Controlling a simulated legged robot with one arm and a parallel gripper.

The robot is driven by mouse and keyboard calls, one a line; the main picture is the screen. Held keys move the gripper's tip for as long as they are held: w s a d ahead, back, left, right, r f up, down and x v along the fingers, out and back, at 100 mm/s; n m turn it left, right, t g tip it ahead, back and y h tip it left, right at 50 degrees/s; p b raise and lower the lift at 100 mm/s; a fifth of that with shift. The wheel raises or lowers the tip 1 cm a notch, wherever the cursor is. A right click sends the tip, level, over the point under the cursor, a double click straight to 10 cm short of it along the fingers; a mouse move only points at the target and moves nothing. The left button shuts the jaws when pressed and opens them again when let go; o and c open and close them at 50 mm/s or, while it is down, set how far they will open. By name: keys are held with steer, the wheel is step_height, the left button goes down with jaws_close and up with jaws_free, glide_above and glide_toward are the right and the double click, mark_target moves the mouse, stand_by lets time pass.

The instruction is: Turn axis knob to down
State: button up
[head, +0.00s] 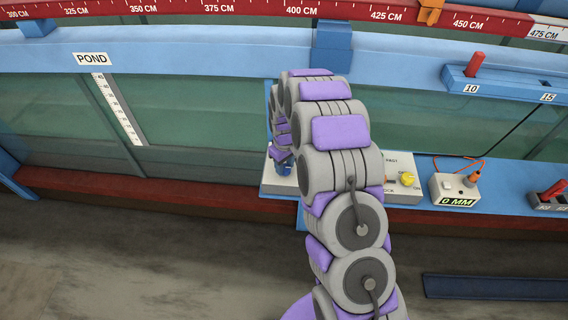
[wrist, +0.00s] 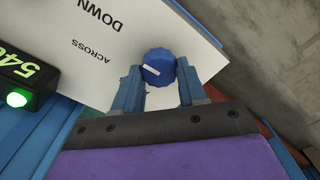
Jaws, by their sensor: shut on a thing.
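The blue axis knob (wrist: 160,58) shows in the wrist view on a white panel (wrist: 150,20). The panel carries the words DOWN (wrist: 103,25) and ACROSS (wrist: 90,58), upside down in this view. In the head view my arm covers much of the panel (head: 281,187), and the knob cannot be made out clearly.
A green number display (wrist: 20,65) and lit green button (wrist: 16,98) are left of the panel in the wrist view. In the head view, a yellow knob (head: 407,178) and a box reading 0 MM (head: 455,190) are to the right. The glass flume wall (head: 200,105) stands behind.

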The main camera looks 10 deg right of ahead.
steer(key=shift+w+r+m, duration=0.1)
steer(key=shift+r+m, duration=0.05)
steer(key=shift+m, duration=0.15)
steer(key=o, duration=1.1)
steer(key=shift+c, duration=0.2)
step_height(320, 180, up, 17)
steer(key=p, duration=0.1)
steer(key=shift+r, duration=0.1)
stand_by(0.3)
